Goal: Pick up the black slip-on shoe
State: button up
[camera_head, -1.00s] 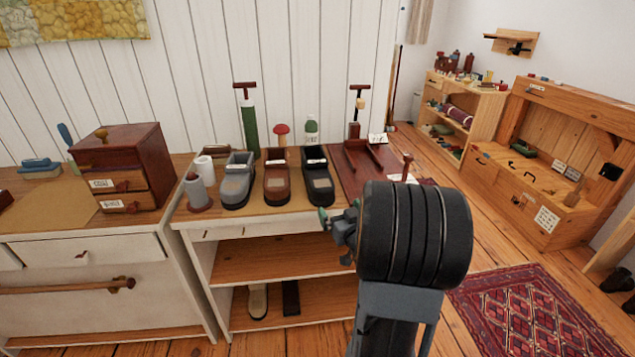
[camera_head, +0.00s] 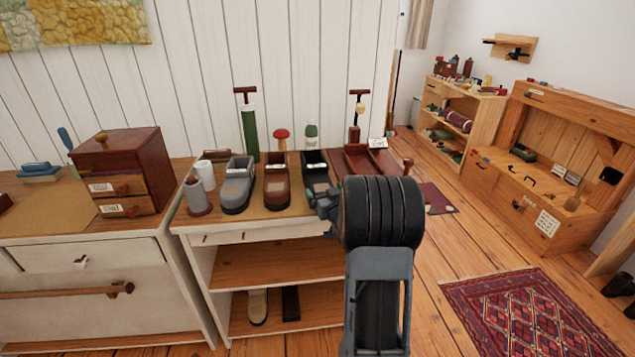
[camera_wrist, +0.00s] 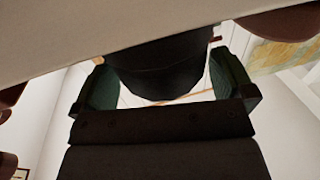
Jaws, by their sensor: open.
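The black slip-on shoe (camera_head: 316,178) stands on the top of the white bench, at the right end of a row of three shoes. A pale tag lies across it, and my gripper hides its near part in the head view. My gripper (camera_head: 322,203) is at the toe end of this shoe. In the wrist view my open gripper (camera_wrist: 163,70) has its two green-lined fingers on either side of a dark rounded form, which looks like the black shoe (camera_wrist: 160,68). Whether the fingers touch it I cannot tell.
A brown shoe (camera_head: 277,187) stands close to the left, then a grey shoe (camera_head: 236,188). A dark red tray (camera_head: 385,161) lies to the right. Behind are a green-bodied pump (camera_head: 249,130) and a red-capped mushroom shape (camera_head: 282,134). The bench (camera_head: 280,234) has an edge below my gripper.

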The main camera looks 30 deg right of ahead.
jog(key=shift+w+d, duration=0.1)
jog(key=shift+w, duration=0.2)
jog(key=c, duration=0.9)
jog(key=shift+r, duration=0.1)
